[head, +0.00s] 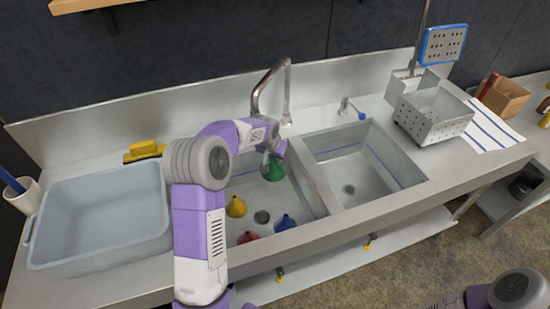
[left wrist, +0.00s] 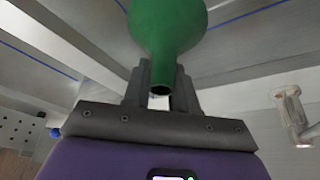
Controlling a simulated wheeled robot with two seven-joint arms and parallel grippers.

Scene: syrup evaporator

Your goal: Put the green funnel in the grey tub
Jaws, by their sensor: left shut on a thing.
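The green funnel (head: 273,171) is held by my left gripper (head: 274,155) over the left sink basin. The left wrist view shows the green funnel (left wrist: 166,28) with its narrow spout between the two fingers of my left gripper (left wrist: 162,78), which are shut on it. The grey tub (head: 150,183) stands on the counter at the left, left of my left arm, and looks empty. The funnel is apart from the tub, to its right. My right gripper is out of view; only part of my right arm shows at the bottom right.
A yellow funnel (head: 236,208), a red funnel (head: 248,237) and a blue funnel (head: 285,222) are in the left basin. A faucet (head: 268,85) rises behind it. The right basin (head: 352,170) is empty. A perforated metal basket (head: 434,115) stands farther right.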

